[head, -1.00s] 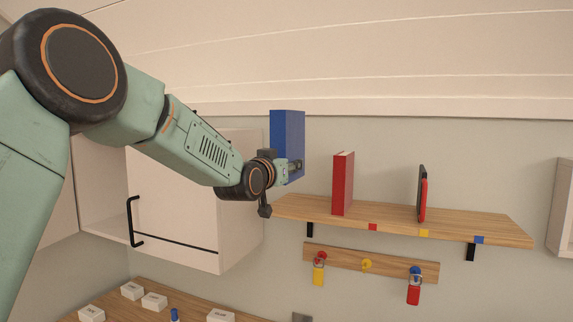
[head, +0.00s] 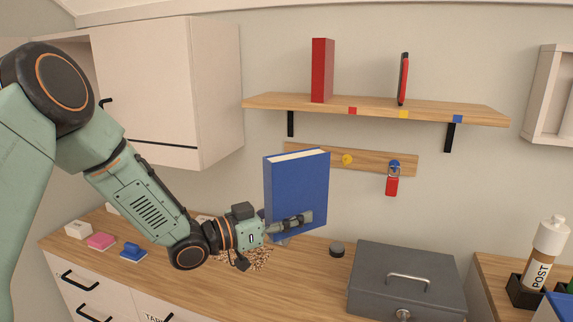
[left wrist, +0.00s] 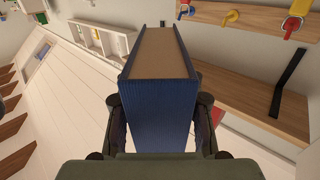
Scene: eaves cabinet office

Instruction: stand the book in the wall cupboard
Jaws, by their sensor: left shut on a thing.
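The blue book (head: 297,192) is upright in my left gripper (head: 290,226), above the wooden counter and in front of the wall. In the left wrist view the book (left wrist: 160,108) sits between both fingers, its pale page edge facing up the picture. The white wall cupboard (head: 165,85) hangs at the upper left, left of and higher than the book. A gap shows at its left, partly hidden by my arm; its inside is barely visible. My right gripper is not in view.
A wooden shelf (head: 375,107) carries a red book (head: 322,70) and a thin black-red item (head: 403,78). Below it is a hook rail (head: 310,153). A grey cash box (head: 407,280), a dark puck (head: 337,250) and small blocks stand on the counter (head: 310,275).

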